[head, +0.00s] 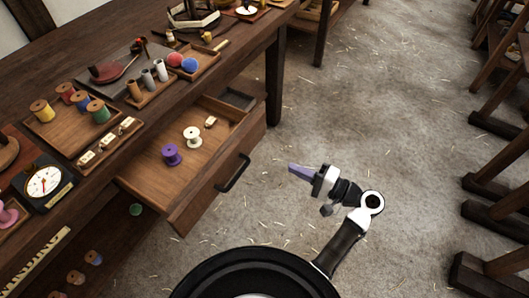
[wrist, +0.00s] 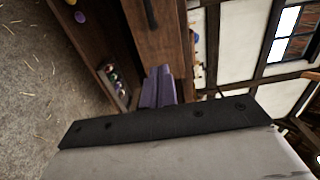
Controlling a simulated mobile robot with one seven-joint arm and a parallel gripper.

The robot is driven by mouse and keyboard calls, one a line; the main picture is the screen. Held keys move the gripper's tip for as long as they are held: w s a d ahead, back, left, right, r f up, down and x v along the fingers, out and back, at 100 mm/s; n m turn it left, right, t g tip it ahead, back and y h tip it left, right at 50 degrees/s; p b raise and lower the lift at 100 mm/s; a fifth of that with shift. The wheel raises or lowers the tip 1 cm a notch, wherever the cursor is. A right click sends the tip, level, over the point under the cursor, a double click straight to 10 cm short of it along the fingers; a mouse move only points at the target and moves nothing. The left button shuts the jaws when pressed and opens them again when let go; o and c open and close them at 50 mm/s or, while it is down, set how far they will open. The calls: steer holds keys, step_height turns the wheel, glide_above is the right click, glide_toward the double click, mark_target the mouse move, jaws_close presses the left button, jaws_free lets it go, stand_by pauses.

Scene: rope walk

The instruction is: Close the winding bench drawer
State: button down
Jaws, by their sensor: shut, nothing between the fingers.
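The winding bench (head: 60,145) runs along the left in the head view. Its wooden drawer (head: 218,190) is pulled well out, with a dark handle (head: 232,173) on its front. Inside lie a purple spool (head: 172,155), a white spool (head: 192,137) and a small pale block (head: 210,122). My gripper (head: 292,168), with purple fingers, is shut and empty. It hangs to the right of the drawer front, apart from the handle in the head view. In the wrist view the fingers (wrist: 158,88) point toward brown wood and the dark handle (wrist: 150,14).
The bench top holds several thread spools on a tray (head: 48,133), a dial scale (head: 45,183) and red and blue balls (head: 189,65). Wooden legs (head: 490,185) stand at the right. The straw-strewn floor (head: 400,100) between is clear.

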mark_target(246, 146)
steer(key=p+x, duration=0.3)
steer(key=x, duration=1)
steer(key=shift+w+a, duration=0.25)
steer(key=shift+a, duration=0.1)
steer(key=b+x, duration=0.5)
steer(key=x, duration=1.9)
steer(key=shift+f, duration=0.1)
steer(key=shift+w+a+b, duration=0.15)
steer(key=shift+a+b, duration=0.05)
steer(key=shift+b, duration=0.1)
steer(key=shift+w+a+r, duration=0.1)
steer(key=shift+r, duration=0.2)
steer(key=shift+a, duration=0.1)
